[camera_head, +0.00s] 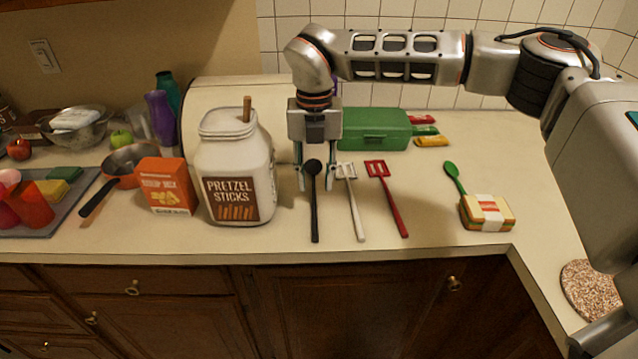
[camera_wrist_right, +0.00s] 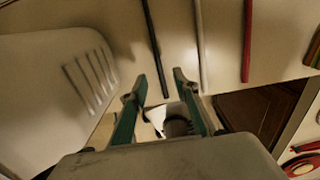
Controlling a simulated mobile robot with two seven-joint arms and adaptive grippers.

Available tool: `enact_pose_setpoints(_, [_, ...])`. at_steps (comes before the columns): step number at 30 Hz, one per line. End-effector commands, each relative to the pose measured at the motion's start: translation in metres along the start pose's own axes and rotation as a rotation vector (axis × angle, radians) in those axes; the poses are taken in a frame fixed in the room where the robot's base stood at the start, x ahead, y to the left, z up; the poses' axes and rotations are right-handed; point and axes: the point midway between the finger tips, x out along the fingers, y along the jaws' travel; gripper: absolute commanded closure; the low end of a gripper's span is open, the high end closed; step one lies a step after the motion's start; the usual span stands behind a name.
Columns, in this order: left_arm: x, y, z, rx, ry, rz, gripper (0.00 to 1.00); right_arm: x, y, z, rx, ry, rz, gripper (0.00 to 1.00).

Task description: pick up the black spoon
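The black spoon (camera_head: 314,208) lies on the counter, its round bowl toward the back and its handle toward the front edge. My right gripper (camera_head: 316,184) points down over the spoon's bowl end, with one finger on each side of it in the head view. The fingers are apart and nothing is held. In the right wrist view, the spoon's dark handle (camera_wrist_right: 154,45) runs to the gap between the open fingertips (camera_wrist_right: 160,76). I cannot tell the exact height of the fingertips above the counter. My left gripper is not in view.
A pretzel jar (camera_head: 235,165) stands close left of my right gripper. A white spatula (camera_head: 354,210) and a red spatula (camera_head: 391,207) lie to the right. A green box (camera_head: 374,130) stands behind.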

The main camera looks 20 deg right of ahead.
Motion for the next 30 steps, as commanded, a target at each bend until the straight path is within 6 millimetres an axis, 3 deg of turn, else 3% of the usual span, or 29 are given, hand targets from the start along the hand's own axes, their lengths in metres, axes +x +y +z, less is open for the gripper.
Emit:
enact_pose_setpoints(18, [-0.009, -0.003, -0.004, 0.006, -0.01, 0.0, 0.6, 0.07, 0.001, 0.0, -0.001, 0.002, 0.0, 0.7])
enact_pose_setpoints(28, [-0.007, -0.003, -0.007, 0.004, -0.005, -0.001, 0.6, 0.076, 0.001, 0.001, -0.001, -0.001, 0.001, 0.7])
enact_pose_setpoints(30, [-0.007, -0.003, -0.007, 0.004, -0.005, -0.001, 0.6, 0.076, 0.001, 0.001, -0.001, -0.001, 0.001, 0.88])
